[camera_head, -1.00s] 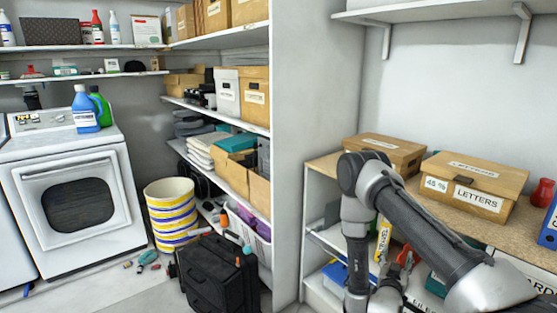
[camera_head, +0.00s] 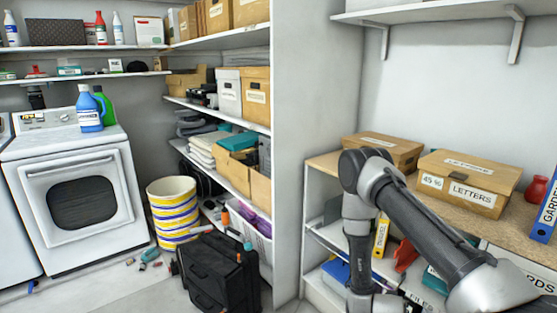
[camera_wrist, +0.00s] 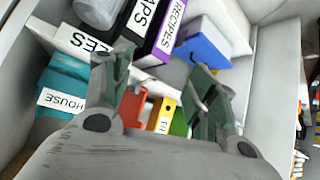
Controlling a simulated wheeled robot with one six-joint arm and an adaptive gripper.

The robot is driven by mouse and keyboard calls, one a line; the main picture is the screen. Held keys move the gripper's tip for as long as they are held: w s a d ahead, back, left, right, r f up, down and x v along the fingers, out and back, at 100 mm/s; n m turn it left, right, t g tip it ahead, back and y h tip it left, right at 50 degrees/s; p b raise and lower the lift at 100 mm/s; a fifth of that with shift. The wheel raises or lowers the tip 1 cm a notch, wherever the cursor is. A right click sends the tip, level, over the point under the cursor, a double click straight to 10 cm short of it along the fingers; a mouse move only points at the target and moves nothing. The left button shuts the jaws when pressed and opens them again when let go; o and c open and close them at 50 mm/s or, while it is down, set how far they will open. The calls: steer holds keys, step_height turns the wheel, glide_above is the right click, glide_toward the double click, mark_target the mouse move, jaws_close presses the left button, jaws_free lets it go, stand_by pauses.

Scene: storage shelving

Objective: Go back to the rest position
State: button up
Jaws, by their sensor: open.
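My gripper (camera_wrist: 160,95) shows in the wrist view with its two fingers spread apart and nothing between them. In the head view my arm bends in front of the shelf unit at the right. The gripper itself is out of the head view's frame, below its bottom edge.
A LETTERS box (camera_head: 468,184) and another cardboard box (camera_head: 383,150) stand on the wooden top (camera_head: 440,208). A red jar (camera_head: 537,194) and a blue binder (camera_head: 546,215) are at the far right. A black case (camera_head: 217,270) stands on the floor near a striped bin (camera_head: 173,211).

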steer(key=s+a+r+n+g+y, duration=0.1)
steer(key=s+a+r+g+y, duration=0.25)
steer(key=a+g, duration=0.2)
steer(key=s+a+r+n+g+y, duration=0.1)
steer(key=s+a+r, duration=0.15)
steer(key=r, duration=0.45)
steer(key=s+a+r+n+g+y, duration=0.1)
steer(key=s+r+g, duration=0.15)
steer(key=r, duration=0.35)
steer(key=s+d+r+t, duration=0.1)
steer(key=s+r, duration=0.4)
steer(key=r, duration=0.7)
steer(key=s+d+r+n+t, duration=0.1)
steer(key=s+d+r+t, duration=0.1)
steer(key=s+r, duration=0.4)
steer(key=s+d+r+n+t, duration=0.1)
steer(key=s+d+r, duration=0.3)
steer(key=r, duration=1.3)
steer(key=shift+s+r+t, duration=0.35)
steer(key=shift+s+t, duration=0.35)
